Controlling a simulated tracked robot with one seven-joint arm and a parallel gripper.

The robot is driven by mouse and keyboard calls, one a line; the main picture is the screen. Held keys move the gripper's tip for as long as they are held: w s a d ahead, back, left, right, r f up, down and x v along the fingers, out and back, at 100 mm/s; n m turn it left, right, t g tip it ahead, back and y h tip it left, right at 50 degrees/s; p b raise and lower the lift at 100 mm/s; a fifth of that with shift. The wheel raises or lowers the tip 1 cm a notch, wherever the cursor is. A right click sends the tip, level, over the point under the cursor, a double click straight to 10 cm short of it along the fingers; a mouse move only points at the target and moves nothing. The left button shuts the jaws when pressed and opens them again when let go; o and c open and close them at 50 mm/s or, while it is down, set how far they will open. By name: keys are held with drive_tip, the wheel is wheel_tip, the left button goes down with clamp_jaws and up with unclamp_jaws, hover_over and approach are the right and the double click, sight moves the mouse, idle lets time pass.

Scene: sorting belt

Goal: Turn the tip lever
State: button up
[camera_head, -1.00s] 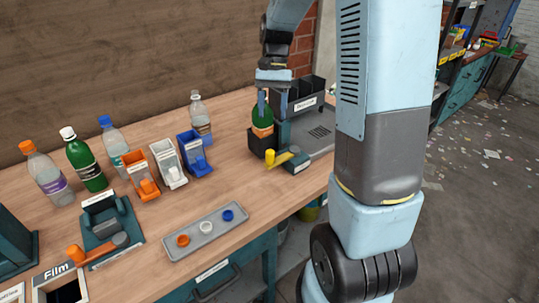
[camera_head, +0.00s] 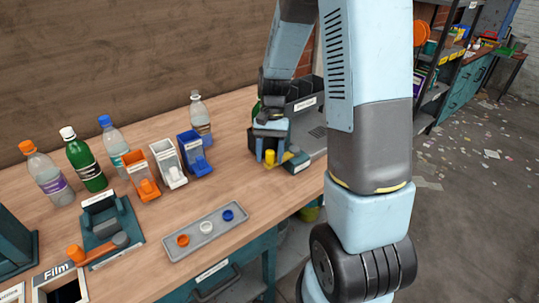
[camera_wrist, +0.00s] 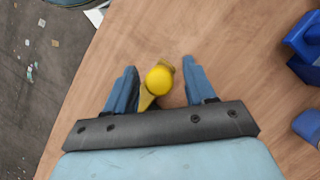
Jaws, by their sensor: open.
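The tip lever is a yellow arm with a round yellow knob (camera_head: 269,156), at the front of the dark tipping stand on the right of the bench. My gripper (camera_head: 270,160) is low over it, with its fingers pointing down on either side of the knob. In the wrist view, the yellow knob (camera_wrist: 159,80) stands between the two blue fingers of my gripper (camera_wrist: 158,82), with a gap on each side. The fingers are open and hold nothing. A green bottle (camera_head: 256,108) in the stand is mostly hidden behind my arm.
A grey tray (camera_head: 212,247) with three coloured caps lies at the front edge. Orange, white and blue dispensers (camera_head: 194,157) and several bottles (camera_head: 84,162) stand to the left. A second stand with an orange-knobbed lever (camera_head: 76,254) is at the front left.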

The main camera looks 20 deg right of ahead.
drive_tip(key=shift+s+f, duration=0.1)
drive_tip(key=shift+f, duration=0.1)
clamp_jaws()
idle(0.5)
